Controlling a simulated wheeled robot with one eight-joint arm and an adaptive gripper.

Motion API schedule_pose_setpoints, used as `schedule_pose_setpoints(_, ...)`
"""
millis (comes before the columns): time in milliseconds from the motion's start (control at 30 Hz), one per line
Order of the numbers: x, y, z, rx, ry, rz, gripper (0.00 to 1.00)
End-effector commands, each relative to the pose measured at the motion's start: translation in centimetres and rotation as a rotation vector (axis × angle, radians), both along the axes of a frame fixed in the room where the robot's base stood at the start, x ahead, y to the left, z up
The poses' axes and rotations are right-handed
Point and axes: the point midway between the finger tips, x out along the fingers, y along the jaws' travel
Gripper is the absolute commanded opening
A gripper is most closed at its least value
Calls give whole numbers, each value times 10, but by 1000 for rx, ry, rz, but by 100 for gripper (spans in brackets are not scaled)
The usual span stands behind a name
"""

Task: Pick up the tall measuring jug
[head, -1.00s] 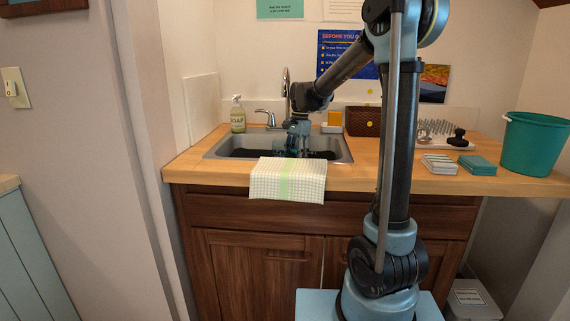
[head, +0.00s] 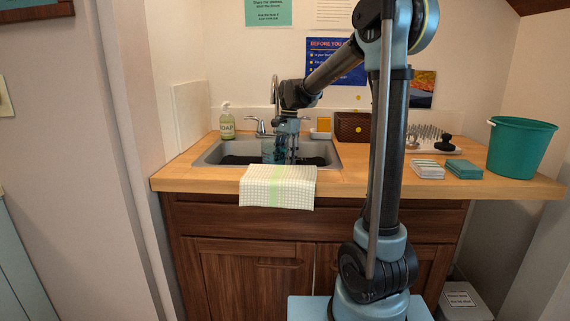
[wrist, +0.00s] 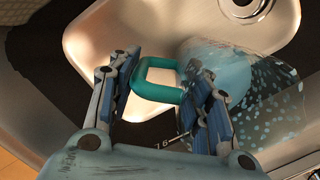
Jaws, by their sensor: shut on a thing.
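The tall measuring jug (wrist: 245,100) is clear bluish plastic with pale speckles and a teal handle (wrist: 152,92). It is in the sink (head: 207,157), its blue side (head: 268,151) partly hidden by my gripper (head: 287,150) in the head view. In the wrist view my gripper (wrist: 163,75) has one finger on each side of the handle and is shut on it. The right finger lies between the handle and the jug's body. I cannot tell whether the jug's base touches the sink bottom.
A soap bottle (head: 226,122) and tap (head: 261,126) stand behind the sink. A checked towel (head: 277,187) hangs over the front edge. To the right are a brown basket (head: 352,127), a spiked drying rack (head: 430,138), two small stacks (head: 464,169) and a teal bucket (head: 520,146).

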Motion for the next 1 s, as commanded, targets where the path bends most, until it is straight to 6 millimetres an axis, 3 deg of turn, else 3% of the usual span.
schedule_pose_setpoints(1000, 0, 0, 114, 0, 0, 0, 0)
